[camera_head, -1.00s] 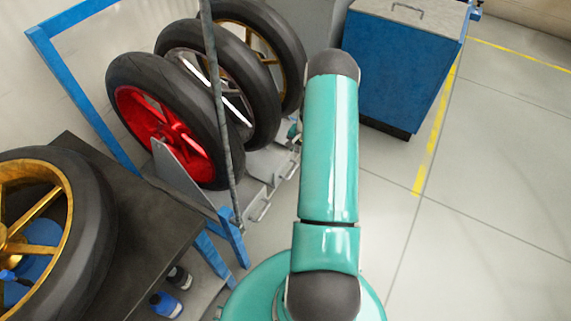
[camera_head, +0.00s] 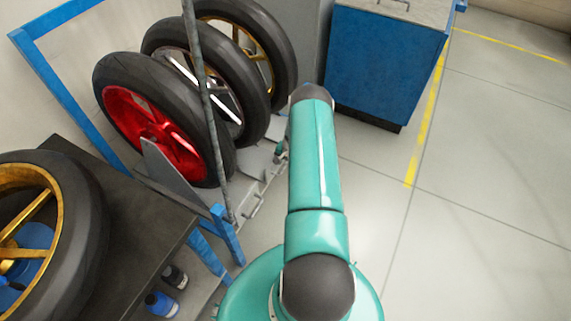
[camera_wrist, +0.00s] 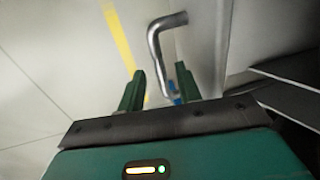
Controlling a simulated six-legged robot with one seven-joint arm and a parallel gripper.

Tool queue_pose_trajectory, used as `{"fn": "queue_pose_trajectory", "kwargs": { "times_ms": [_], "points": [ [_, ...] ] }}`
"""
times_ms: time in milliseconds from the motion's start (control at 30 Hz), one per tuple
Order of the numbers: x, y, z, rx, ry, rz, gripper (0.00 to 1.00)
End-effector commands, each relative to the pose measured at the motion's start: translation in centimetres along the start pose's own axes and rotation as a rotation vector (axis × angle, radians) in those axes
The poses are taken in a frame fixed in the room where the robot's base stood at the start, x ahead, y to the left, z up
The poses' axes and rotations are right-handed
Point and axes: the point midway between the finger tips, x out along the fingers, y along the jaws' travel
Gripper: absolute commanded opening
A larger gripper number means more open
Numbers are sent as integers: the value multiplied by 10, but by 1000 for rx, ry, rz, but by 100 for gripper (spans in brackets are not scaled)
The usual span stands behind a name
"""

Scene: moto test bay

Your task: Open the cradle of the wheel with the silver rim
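The wheel with the silver rim (camera_head: 256,95) stands between a red-rimmed wheel and a gold-rimmed wheel in the head view. Its grey cradle (camera_head: 254,160) shows low on the floor beside it, partly hidden by tyres and my arm. My gripper (camera_head: 281,151) shows only as a small part beside the cradles, mostly hidden by my arm. In the wrist view, my gripper (camera_wrist: 160,88) is open, its green fingers apart. A bent metal handle (camera_wrist: 155,50) reaches down between the fingertips; contact cannot be told. The wheel above this handle is out of that view.
The red-rimmed wheel (camera_head: 222,145) stands nearer, the other wheel (camera_head: 285,55) farther back. A thin grey post (camera_head: 205,100) rises in front of the wheels. A blue cabinet (camera_head: 385,65) stands behind. A dark bench (camera_head: 150,225) is at left. Floor at right is clear.

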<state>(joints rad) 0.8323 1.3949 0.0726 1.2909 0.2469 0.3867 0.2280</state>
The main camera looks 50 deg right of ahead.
Motion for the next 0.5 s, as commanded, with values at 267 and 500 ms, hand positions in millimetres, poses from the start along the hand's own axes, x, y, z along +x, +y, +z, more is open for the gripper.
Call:
{"fn": "queue_pose_trajectory", "kwargs": {
  "times_ms": [267, 500],
  "points": [
    [6, -1, -1, -1, 0, 0, 34],
    [6, -1, 0, -1, 0, 0, 3]
  ]
}}
